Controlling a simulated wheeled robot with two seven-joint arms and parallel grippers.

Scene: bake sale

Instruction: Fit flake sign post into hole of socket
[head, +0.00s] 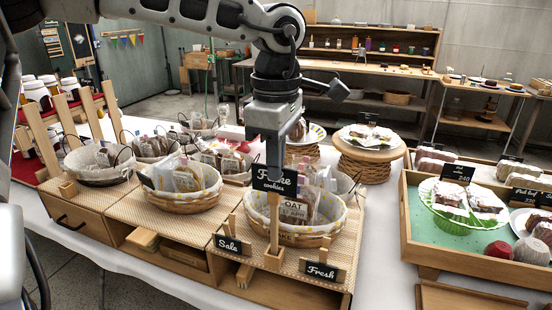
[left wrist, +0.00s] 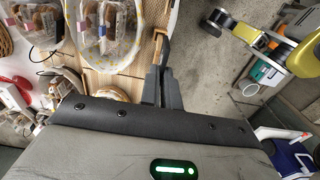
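The black "Flake cookies" sign (head: 275,180) is upright in front of a lined basket. Its wooden post (head: 274,222) runs down to a small wooden socket block (head: 274,260) on the woven mat. The post's lower end meets the socket in the picture; I cannot tell whether it is inside the hole or just above it. My left gripper (head: 276,158) points down at the sign's top, its fingers close together on the sign. In the left wrist view the fingers (left wrist: 161,82) are closed at a wooden piece (left wrist: 159,46). My right gripper is out of view.
A basket of bagged cookies (head: 308,232) stands right behind the sign. A "Sale" sign (head: 233,246) and a "Fresh" sign (head: 322,271) flank the socket near the mat's front edge. Another basket (head: 180,203) is to the left. A green-lined wooden tray (head: 428,232) stands right.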

